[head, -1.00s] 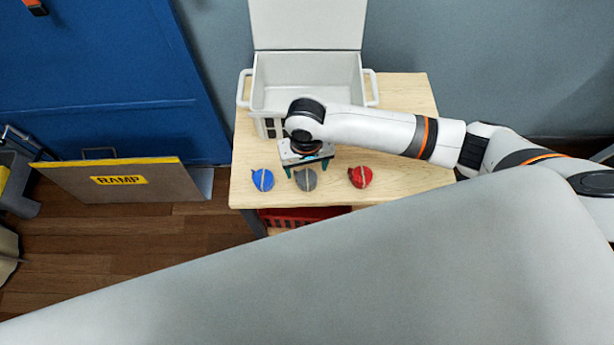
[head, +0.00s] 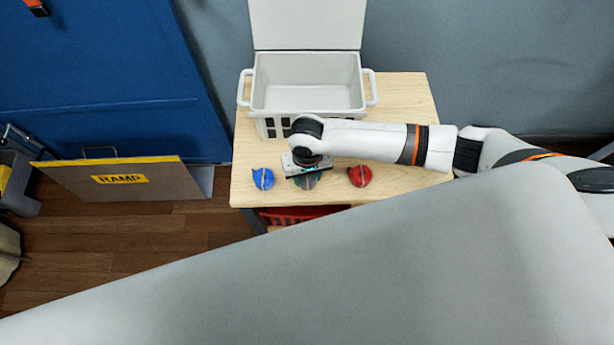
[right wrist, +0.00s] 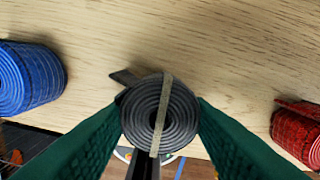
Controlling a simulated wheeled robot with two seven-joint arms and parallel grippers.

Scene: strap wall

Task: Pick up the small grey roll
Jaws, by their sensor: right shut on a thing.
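The small grey roll (right wrist: 160,112) is a coiled strap with a pale band across it, seen from above in the right wrist view. My right gripper (right wrist: 160,120) has its green fingers against both sides of the roll and is shut on it. In the head view the right gripper (head: 306,180) is low over the table's front part, between the blue and red rolls. Most of the grey roll (head: 306,183) is hidden there under the gripper. I cannot tell whether the roll touches the table. My left gripper is not in view.
A blue roll (head: 263,178) lies to the left and a red roll (head: 360,176) to the right on the wooden table (head: 410,110). An open, empty-looking white box (head: 305,85) stands behind. A red crate (head: 300,215) is under the table. A ramp board (head: 120,180) leans at left.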

